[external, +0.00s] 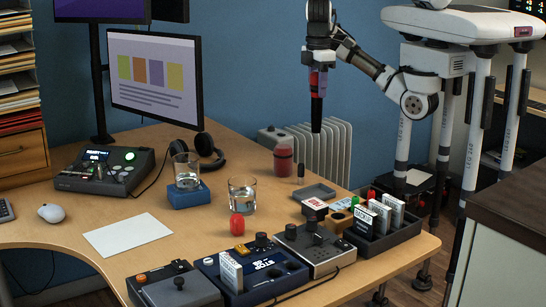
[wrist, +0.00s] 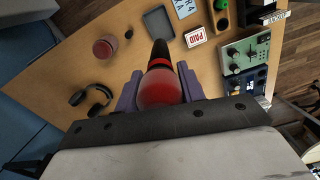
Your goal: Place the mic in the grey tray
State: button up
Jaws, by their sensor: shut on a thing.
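The mic (external: 317,107) hangs upright from my gripper (external: 318,70), high above the far right part of the desk. Its black tapered handle points down. In the wrist view the mic (wrist: 161,88) shows its round red head close to the camera, between the two purple fingers of my gripper (wrist: 160,82), which are shut on it. The grey tray (external: 314,193) is small and shallow and lies flat on the desk near its far right edge. It looks empty.
A red PAID block (external: 315,208) and a dark organizer with cards (external: 384,235) stand in front and to the right. Two glasses and headphones (external: 207,148) are farther left.

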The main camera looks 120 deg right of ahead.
aim_at(317, 112)
notch_tip(317, 112, down, 20)
jog(key=shift+r, duration=0.15)
dwell(0.4)
jog(key=shift+f, duration=0.25)
jog(key=o, duration=1.1)
jog(key=shift+r, duration=0.1)
notch_tip(317, 112, up, 12)
jog(key=shift+r, duration=0.2)
